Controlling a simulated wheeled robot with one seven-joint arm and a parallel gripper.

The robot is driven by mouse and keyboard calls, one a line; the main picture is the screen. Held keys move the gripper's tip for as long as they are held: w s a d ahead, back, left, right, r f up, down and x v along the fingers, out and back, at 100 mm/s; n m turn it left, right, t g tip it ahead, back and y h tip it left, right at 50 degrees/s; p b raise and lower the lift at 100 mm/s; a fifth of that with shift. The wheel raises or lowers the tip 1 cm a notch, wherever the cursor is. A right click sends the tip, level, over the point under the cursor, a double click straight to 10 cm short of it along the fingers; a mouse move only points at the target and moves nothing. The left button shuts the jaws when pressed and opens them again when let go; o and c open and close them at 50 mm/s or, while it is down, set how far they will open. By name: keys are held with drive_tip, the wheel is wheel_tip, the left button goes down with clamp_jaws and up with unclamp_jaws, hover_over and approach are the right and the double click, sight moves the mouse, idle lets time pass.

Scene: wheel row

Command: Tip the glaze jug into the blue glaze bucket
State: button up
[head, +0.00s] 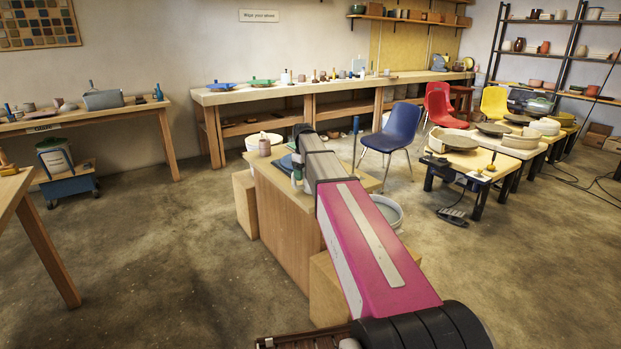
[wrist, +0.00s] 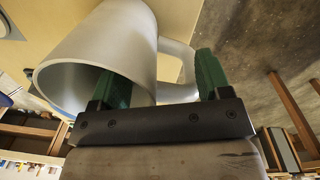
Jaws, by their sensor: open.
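A pale grey jug (wrist: 110,40) fills the upper left of the wrist view, with its open mouth toward the lower left and its handle (wrist: 178,52) on the right. My gripper (wrist: 162,85) has two green fingers spread apart. I cannot tell whether either finger touches the jug. In the head view my arm hides the jug. A pale bucket (head: 396,222) with bluish-grey contents is partly hidden behind my arm, right of the wooden stand. I cannot tell if its glaze is blue.
A blue chair (head: 393,133) stands to the right.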

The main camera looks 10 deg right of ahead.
clamp_jaws()
drive_tip(key=shift+r, duration=1.65)
idle(0.6)
drive_tip(key=shift+r, duration=2.9)
